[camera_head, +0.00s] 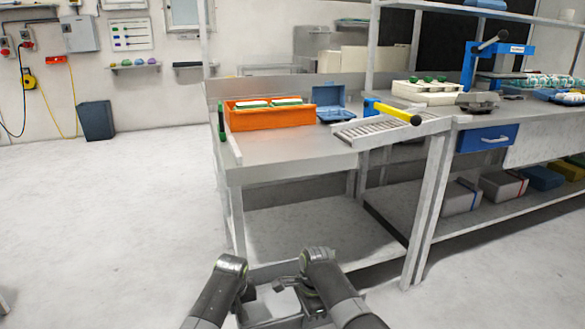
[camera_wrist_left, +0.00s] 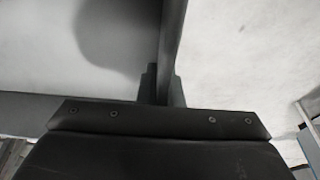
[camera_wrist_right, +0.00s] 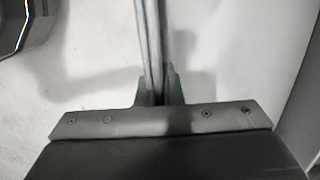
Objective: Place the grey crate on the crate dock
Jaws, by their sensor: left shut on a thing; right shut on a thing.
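The grey crate (camera_head: 283,302) is low at the bottom middle of the head view, between my two arms and in front of the steel table. My left gripper (camera_wrist_left: 162,85) is shut on a crate wall (camera_wrist_left: 173,35), which runs up between its fingers in the left wrist view. My right gripper (camera_wrist_right: 158,85) is shut on the opposite wall (camera_wrist_right: 150,40) in the right wrist view. It also shows in the head view (camera_head: 312,296). Much of the crate is hidden by my arms. I cannot tell for certain which surface is the crate dock.
The steel table (camera_head: 285,160) holds an orange crate (camera_head: 270,117), a blue open box (camera_head: 335,106) and a roller ramp (camera_head: 385,128). Its front top is bare. A workbench (camera_head: 540,137) adjoins on the right, with boxes on its lower shelf. The floor at left is clear.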

